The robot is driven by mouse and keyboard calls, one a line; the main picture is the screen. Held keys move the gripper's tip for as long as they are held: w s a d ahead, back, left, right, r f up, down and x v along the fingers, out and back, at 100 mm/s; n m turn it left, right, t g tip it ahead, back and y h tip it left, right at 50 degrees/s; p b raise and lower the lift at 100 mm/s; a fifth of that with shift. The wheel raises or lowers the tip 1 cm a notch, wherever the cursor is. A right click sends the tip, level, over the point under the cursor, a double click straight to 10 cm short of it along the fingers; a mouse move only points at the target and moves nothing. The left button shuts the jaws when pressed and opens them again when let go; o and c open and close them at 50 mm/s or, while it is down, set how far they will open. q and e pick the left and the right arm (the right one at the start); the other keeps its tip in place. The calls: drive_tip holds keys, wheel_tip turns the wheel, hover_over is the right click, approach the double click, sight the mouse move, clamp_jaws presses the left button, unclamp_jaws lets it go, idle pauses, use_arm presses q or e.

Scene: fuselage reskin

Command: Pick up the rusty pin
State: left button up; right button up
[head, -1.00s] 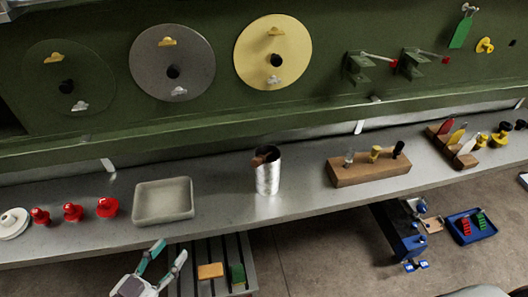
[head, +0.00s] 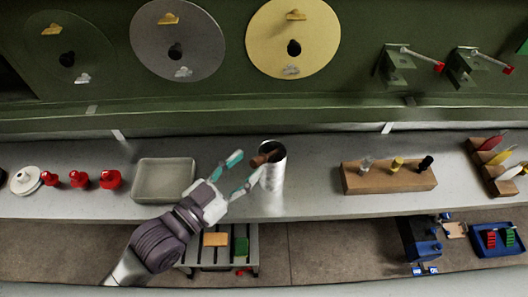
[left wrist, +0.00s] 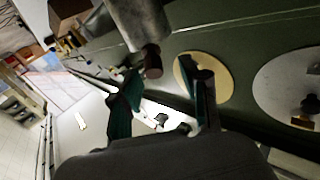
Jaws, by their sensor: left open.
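The rusty pin (head: 266,157) is a brown cylinder that sticks out of the top of a shiny metal cup (head: 272,178) on the bench. Its lower part is hidden in the cup. My left gripper (head: 246,165) is open and empty, its fingertips just left of the pin and the cup's rim. In the left wrist view the pin's brown end (left wrist: 153,62) shows ahead of and between the open fingers (left wrist: 163,83), below the cup (left wrist: 135,22). I cannot tell whether a fingertip touches the cup. My right gripper is out of view.
A grey tray (head: 163,193) lies left of the cup, near my left arm. Red knobs (head: 80,180) stand farther left. A wooden block (head: 365,178) with three upright pins stands right, with bare bench between. A green panel with round discs (head: 292,40) rises behind.

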sight(267, 156)
use_arm(q)
drive_tip(key=shift+w+d+r+p, duration=0.2)
drive_tip(key=shift+w+d+p, duration=0.2)
drive_tip(key=shift+d+p, duration=0.25)
drive_tip(key=x, duration=0.1)
drive_tip(key=p+x, duration=0.1)
drive_tip(key=x, duration=0.1)
drive_tip(key=shift+w+d+f, duration=0.1)
drive_tip(key=shift+d+f, duration=0.25)
drive_tip(key=shift+a, duration=0.1)
drive_tip(key=c, duration=0.7)
clamp_jaws()
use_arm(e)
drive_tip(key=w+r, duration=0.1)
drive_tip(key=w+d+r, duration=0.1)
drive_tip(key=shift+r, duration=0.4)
